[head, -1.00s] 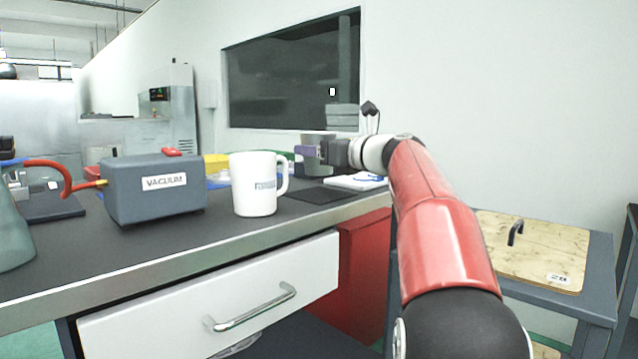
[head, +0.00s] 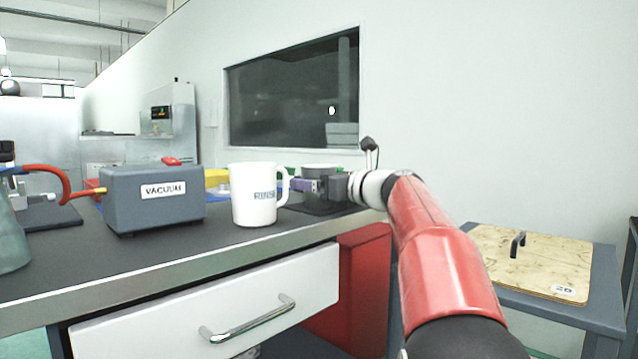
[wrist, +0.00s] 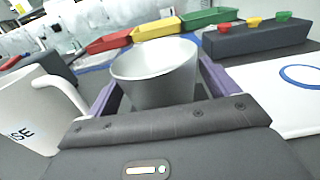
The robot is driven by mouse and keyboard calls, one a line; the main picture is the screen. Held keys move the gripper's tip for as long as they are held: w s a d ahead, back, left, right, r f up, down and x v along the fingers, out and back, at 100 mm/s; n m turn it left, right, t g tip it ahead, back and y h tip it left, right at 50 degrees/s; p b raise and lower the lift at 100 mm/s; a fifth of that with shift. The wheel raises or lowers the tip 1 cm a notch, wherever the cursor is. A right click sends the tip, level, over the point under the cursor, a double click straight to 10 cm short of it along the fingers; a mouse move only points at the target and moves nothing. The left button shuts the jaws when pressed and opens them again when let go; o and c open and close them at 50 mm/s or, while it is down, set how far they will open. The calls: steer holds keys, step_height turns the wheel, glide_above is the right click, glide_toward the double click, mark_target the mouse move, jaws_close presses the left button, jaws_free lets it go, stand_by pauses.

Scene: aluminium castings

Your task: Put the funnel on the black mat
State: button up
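The funnel is a grey, round, open-topped vessel. In the head view the funnel (head: 320,168) stands upright behind my gripper (head: 312,186), at the far end of the bench. In the wrist view the funnel (wrist: 160,82) sits between the two purple fingers of my gripper (wrist: 160,90), which close on its sides. The black mat (head: 318,209) lies on the bench directly below the gripper, partly covered by it. The funnel's lower end is hidden, so I cannot tell whether it touches the mat.
A white mug (head: 255,203) stands close left of the mat; it also shows in the wrist view (wrist: 40,105). A grey vacuum box (head: 150,200) is farther left. In the wrist view, coloured trays (wrist: 155,30) and a dark rack (wrist: 255,38) stand behind, with a white panel (wrist: 285,95) at right.

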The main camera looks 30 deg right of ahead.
steer(key=shift+r, duration=0.1)
steer(key=v, duration=1.2)
